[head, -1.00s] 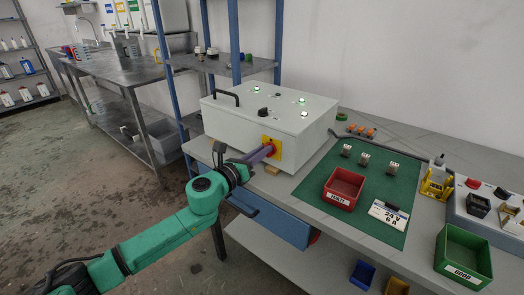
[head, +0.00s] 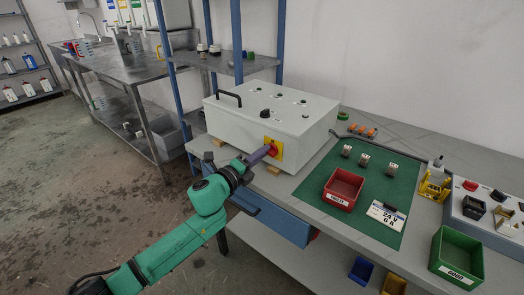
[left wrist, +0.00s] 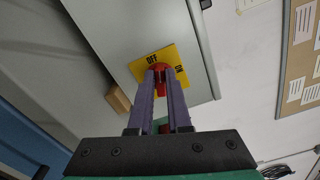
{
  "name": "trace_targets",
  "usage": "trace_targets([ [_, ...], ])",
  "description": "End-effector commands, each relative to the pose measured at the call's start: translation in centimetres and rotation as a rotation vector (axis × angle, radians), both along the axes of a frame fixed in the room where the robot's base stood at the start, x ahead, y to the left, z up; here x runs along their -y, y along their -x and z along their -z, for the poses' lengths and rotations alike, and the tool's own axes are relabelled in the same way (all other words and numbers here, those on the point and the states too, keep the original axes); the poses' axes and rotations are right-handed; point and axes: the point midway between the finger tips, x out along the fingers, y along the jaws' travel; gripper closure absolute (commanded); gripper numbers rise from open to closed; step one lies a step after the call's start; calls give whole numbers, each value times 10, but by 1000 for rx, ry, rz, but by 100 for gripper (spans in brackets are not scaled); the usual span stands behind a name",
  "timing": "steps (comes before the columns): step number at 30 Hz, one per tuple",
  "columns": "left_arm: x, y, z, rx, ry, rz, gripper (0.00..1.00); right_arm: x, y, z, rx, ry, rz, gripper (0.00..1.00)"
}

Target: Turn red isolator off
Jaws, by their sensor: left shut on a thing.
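The red isolator (head: 273,149) is a knob on a yellow plate (head: 279,152) on the front of the white control box (head: 232,126). My left gripper (head: 267,150) reaches it from the left with purple fingers. In the left wrist view the fingers (left wrist: 161,76) are shut on the red isolator (left wrist: 160,68), one on each side. The yellow plate (left wrist: 143,66) carries an OFF label and an ON label, and it looks tilted in that view. The fingers hide part of the knob. The lamps (head: 278,93) on the box top look unlit. My right gripper is not in view.
A black handle (head: 229,98) and a black knob (head: 265,114) sit on the box. A red bin (head: 343,188) stands on the green mat (head: 320,206), with a green bin (head: 458,258) farther right. A blue rail (head: 268,222) runs under the bench front.

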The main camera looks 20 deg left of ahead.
Motion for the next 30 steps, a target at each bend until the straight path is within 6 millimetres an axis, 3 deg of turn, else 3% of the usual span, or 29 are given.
trace_targets([
  [13, -2, -1, 1, -105, 266, -3, 100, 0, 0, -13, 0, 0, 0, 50],
  [30, -1, -1, 3, -126, 321, -2, 100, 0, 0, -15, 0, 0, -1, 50],
])
